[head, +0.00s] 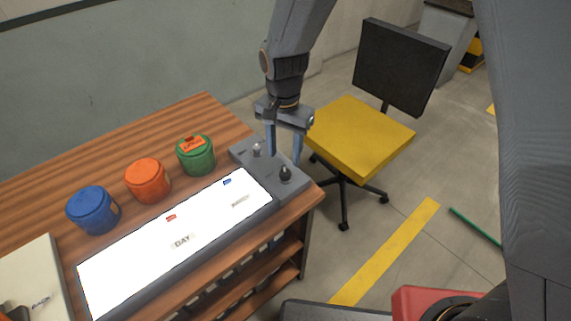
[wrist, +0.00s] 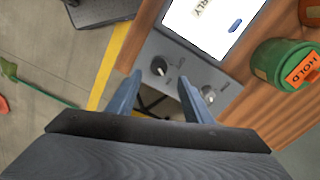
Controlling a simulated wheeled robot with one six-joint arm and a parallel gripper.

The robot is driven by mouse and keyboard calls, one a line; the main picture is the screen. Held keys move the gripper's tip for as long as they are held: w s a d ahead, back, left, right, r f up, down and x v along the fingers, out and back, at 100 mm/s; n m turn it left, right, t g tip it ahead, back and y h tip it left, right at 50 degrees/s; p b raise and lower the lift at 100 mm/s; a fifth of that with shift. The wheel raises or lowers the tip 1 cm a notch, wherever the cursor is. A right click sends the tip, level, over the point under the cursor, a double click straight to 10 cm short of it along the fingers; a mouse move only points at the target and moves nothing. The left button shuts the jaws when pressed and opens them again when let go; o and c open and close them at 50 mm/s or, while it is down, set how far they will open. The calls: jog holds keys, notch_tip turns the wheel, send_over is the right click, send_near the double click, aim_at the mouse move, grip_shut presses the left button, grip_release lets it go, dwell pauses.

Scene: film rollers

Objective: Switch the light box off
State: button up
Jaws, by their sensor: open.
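The light box (head: 136,264) lies on the wooden bench, its top panel bright white and lit. A grey control panel (head: 243,155) at its right end carries a black knob (head: 285,173) and a small silver toggle switch (head: 256,149). In the wrist view the knob (wrist: 160,67) sits between the fingertips in the picture, and the toggle (wrist: 209,97) is beside the right finger. My gripper (head: 284,156) is open and empty, pointing down over the control panel. I cannot tell whether a finger touches the panel.
Blue (head: 93,210), orange (head: 147,181) and green (head: 196,155) jars stand behind the light box. The green one has an orange HOLD label. A yellow chair (head: 359,137) stands right of the bench. Small tags and labels lie on the lit panel.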

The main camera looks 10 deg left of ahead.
aim_at(285, 171)
jog(key=shift+d+f+p, duration=0.1)
jog(key=shift+f+p, duration=0.6)
jog(key=shift+f, duration=2.7)
jog(key=c, duration=1.1)
jog(key=shift+o, duration=0.2)
jog(key=shift+n, duration=0.3)
jog(key=n, duration=0.5)
jog(key=shift+n, duration=0.3)
jog(key=n+b, duration=0.1)
jog(key=n, duration=0.4)
jog(key=shift+n, duration=0.3)
